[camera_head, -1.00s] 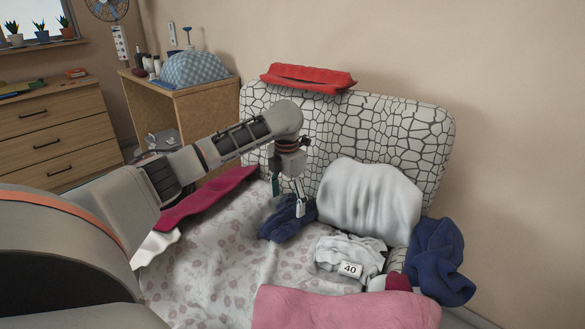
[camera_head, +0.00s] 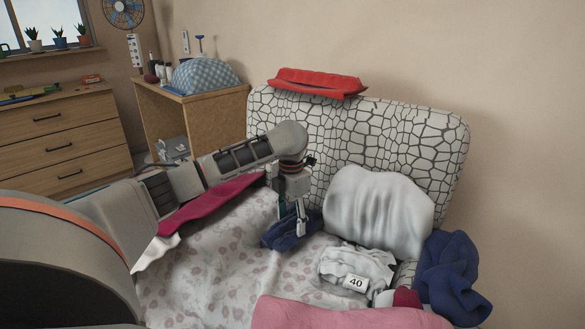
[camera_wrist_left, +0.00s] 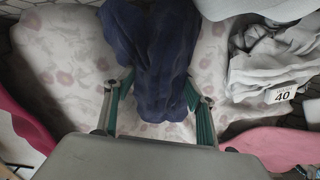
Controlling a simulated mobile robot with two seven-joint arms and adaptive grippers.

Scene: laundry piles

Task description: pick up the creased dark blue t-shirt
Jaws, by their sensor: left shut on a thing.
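The creased dark blue t-shirt (camera_head: 284,238) lies bunched on the bed's spotted sheet, left of the white pillow. My left gripper (camera_head: 291,233) points down at it from above and is shut on its cloth. In the left wrist view the t-shirt (camera_wrist_left: 152,55) fills the space between the two fingers (camera_wrist_left: 158,108), with a finger on each side of it. Its lower folds still appear to rest on the sheet. My right gripper is not in view.
A white pillow (camera_head: 378,212) leans against the patterned headboard (camera_head: 420,145). A grey-white garment tagged 40 (camera_head: 350,265), a blue cloth (camera_head: 452,275) and a pink cloth (camera_head: 335,316) lie to the right and front. A crimson cloth (camera_head: 212,202) lies at left. Bare sheet (camera_head: 225,265) shows in front.

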